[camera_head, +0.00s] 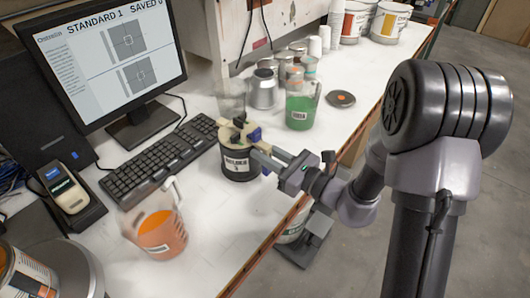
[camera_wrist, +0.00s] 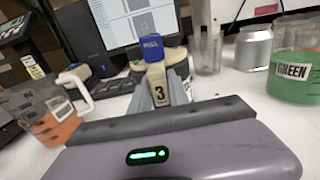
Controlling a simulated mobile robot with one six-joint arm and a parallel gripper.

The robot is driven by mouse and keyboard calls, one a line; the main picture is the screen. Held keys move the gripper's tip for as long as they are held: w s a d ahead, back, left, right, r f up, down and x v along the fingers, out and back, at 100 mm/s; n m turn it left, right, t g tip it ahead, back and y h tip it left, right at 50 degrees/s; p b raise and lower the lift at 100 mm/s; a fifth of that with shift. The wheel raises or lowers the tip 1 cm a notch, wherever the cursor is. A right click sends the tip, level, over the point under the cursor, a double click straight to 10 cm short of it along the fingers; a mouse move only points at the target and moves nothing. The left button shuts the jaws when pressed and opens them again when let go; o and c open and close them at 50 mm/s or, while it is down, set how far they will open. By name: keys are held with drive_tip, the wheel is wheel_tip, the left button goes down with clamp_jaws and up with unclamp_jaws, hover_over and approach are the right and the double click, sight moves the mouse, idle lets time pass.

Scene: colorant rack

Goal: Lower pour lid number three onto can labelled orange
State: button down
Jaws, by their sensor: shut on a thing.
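Pour lid number three (camera_head: 238,131) is a beige and dark piece with a blue part, at the top of a black holder (camera_head: 240,168) labelled with a 3. In the wrist view the lid (camera_wrist: 158,78) shows a "3" and a blue cap. My gripper (camera_head: 257,153) is shut on the lid from the right side; its fingers also show in the wrist view (camera_wrist: 176,90). I cannot tell whether the lid rests in the holder or is just above it.
A green jug (camera_head: 300,108), a clear beaker (camera_head: 230,98) and a metal can (camera_head: 263,90) stand behind the holder. A keyboard (camera_head: 160,160) and monitor (camera_head: 105,55) are left. A dark disc (camera_head: 340,98) lies right. The counter between holder and orange jug is clear.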

sight(258, 132)
drive_tip(key=shift+r, duration=0.15)
wheel_tip(258, 132, up, 6)
drive_tip(key=p, duration=0.9)
drive_tip(key=shift+f, duration=0.25)
wheel_tip(258, 132, up, 6)
drive_tip(key=p, duration=0.6)
drive_tip(key=shift+r, duration=0.1)
